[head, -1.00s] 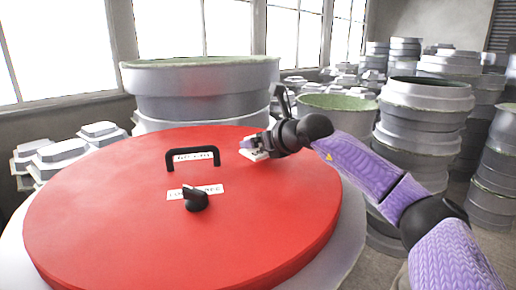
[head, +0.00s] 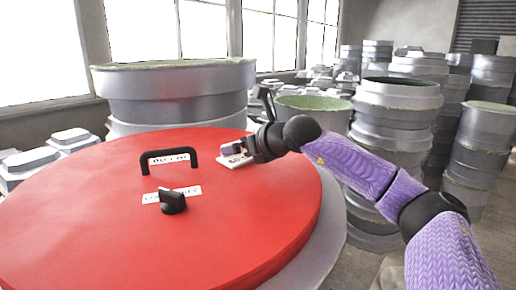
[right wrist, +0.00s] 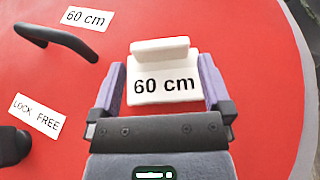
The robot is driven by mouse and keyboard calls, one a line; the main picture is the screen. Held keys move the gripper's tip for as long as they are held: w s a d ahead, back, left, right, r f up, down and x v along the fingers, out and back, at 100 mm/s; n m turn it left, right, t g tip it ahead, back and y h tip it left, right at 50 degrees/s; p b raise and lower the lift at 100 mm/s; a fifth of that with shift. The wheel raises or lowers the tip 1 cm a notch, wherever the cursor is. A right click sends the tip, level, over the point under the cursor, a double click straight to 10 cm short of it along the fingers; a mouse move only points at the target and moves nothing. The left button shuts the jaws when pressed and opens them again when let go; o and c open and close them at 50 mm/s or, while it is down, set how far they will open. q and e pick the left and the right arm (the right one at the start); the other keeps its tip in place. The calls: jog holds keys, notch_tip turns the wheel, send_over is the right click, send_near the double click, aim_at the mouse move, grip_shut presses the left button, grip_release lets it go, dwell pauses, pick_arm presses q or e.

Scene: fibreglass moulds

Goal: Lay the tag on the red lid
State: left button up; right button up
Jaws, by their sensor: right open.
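The white tag (right wrist: 163,88) reads "60 cm" and has a raised grip block along its far edge. It appears to lie flat on the red lid (right wrist: 240,60), near the far right rim in the head view (head: 90,225). My right gripper (right wrist: 162,64) is open, with one purple finger on each side of the tag, close to its edges. In the head view the right gripper (head: 238,150) is low over the lid and partly hides the tag (head: 235,161). My left gripper is not in view.
A black handle (head: 168,155) with a "60 cm" label stands on the lid, left of the tag. A black knob (head: 172,203) with a "LOCK FREE" label is nearer. Stacked grey moulds (head: 395,115) stand behind and right. The lid's near right is bare.

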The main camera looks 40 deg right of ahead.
jog(key=b+v, duration=0.2)
jog(key=v, duration=0.2)
jog(key=b+v, duration=0.2)
jog(key=v, duration=0.2)
jog(key=shift+s+f, duration=0.15)
jog(key=shift+f, duration=0.05)
jog(key=shift+s+a+r, duration=0.1)
jog(key=shift+s+r, duration=0.2)
jog(key=shift+s, duration=0.15)
